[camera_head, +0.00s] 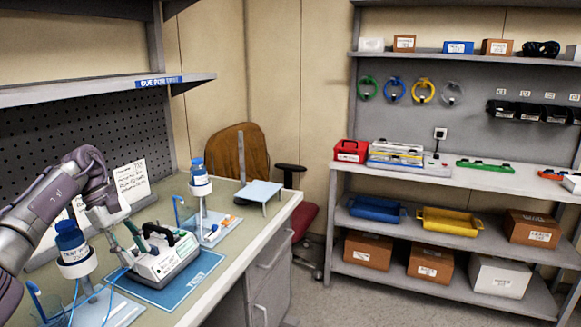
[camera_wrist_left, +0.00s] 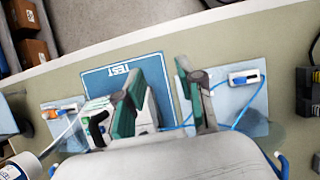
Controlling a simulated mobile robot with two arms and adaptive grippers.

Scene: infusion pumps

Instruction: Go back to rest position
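My left gripper (camera_head: 126,250) reaches in from the left and points down over the bench, at the near left side of the white infusion pump (camera_head: 166,265). The pump has a dark handle and sits on the blue TEST mat (camera_head: 190,296). In the left wrist view the two green-padded fingers of my left gripper (camera_wrist_left: 166,75) stand apart with nothing between them. The pump (camera_wrist_left: 98,109) shows there partly behind one finger, on the mat (camera_wrist_left: 108,68). I cannot tell if a finger touches the pump. My right gripper is in neither view.
Blue-capped bottles on stands (camera_head: 70,243) (camera_head: 200,178) flank the mat. Blue tubing lies near the closer stand. A light-blue raised platform (camera_head: 259,191) stands at the bench's far end. A chair (camera_head: 238,155) is behind it. Shelves with bins and boxes (camera_head: 430,262) stand right, across open floor.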

